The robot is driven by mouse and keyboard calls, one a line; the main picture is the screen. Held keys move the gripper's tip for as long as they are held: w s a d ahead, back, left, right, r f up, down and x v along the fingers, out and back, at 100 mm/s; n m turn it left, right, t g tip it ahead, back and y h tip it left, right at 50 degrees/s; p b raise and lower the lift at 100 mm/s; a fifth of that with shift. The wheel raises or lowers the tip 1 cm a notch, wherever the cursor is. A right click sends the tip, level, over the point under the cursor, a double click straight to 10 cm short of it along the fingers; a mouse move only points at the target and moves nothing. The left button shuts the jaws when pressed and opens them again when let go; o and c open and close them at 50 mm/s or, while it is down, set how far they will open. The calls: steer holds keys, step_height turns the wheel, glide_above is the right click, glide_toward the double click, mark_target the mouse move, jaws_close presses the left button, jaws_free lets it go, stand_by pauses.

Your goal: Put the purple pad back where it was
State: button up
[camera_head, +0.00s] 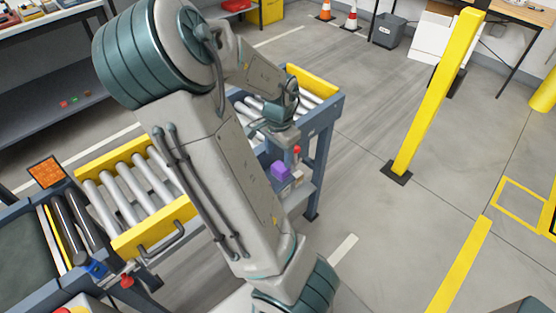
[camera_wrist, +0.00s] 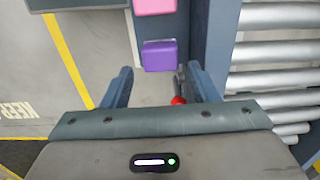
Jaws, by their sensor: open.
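The purple pad (camera_head: 280,170) shows in the head view as a small block beside the conveyor frame, below my gripper (camera_head: 284,138). In the wrist view the purple pad (camera_wrist: 160,56) is a rounded block just ahead of my gripper (camera_wrist: 160,72). The two fingers are spread wide on either side with clear gaps, and nothing is held. A pink pad (camera_wrist: 155,6) is cut off at the top edge of the wrist view. What the purple pad rests on is hard to tell.
A red knob (camera_wrist: 178,100) is close to the right finger. The roller conveyor (camera_wrist: 278,50) lies to the right in the wrist view. A yellow post (camera_head: 436,95) stands right of it in the head view, with open floor between.

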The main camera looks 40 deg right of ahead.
mark_target(279, 168)
step_height(279, 168, up, 5)
steer(key=p, duration=0.1)
steer(key=s+a+r+n, duration=0.2)
steer(key=a+r+n, duration=0.1)
steer(key=a+n, duration=0.2)
steer(key=s+a+r+n+t, duration=0.1)
steer(key=s+a+r+n, duration=0.2)
steer(key=a+n, duration=0.3)
steer(key=s+a+r+n+t, duration=0.1)
steer(key=s+a+r+n, duration=0.1)
steer(key=a+n, duration=0.4)
steer(key=a+r, duration=0.1)
steer(key=a, duration=0.4)
steer(key=shift+s+a, duration=0.2)
steer(key=shift+s, duration=0.05)
